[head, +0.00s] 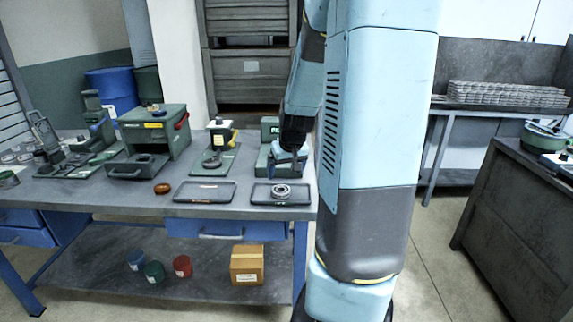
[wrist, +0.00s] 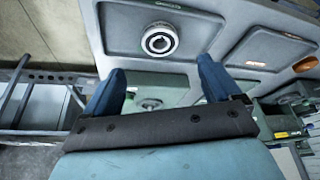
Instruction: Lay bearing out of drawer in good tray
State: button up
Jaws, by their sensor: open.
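A metal ring-shaped bearing (head: 281,190) lies flat in the right-hand dark tray (head: 262,202) at the front of the bench. In the wrist view the bearing (wrist: 159,40) sits inside that tray (wrist: 120,43), beyond my fingertips and clear of them. My gripper (head: 290,168) is above and behind the tray, in front of a green device. In the wrist view my gripper (wrist: 158,78) has its two blue fingers wide apart with nothing held. A second tray (head: 205,191) lies to the left and holds no bearing. The tray labels are too small to read.
A green machine (head: 157,130) with an open drawer (head: 138,168) stands left on the bench. An amber ring (head: 162,188) lies left of the trays. A green device (head: 270,140) stands behind the right tray, and a small gauge stand (head: 217,145) is left of it.

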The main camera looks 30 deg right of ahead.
jog(key=s+a+r+n, duration=0.2)
jog(key=s+a+r, duration=0.7)
jog(key=a+r, duration=0.3)
jog(key=s+a+r, duration=0.2)
jog(key=s+a, duration=0.1)
jog(key=s, duration=0.3)
jog(key=s+a+r+t+y, duration=0.1)
jog(key=s+a+r, duration=0.1)
jog(key=s, duration=0.4)
jog(key=shift+s+a+r, duration=0.25)
jog(key=shift+a+r, duration=0.1)
jog(key=shift+a, duration=0.1)
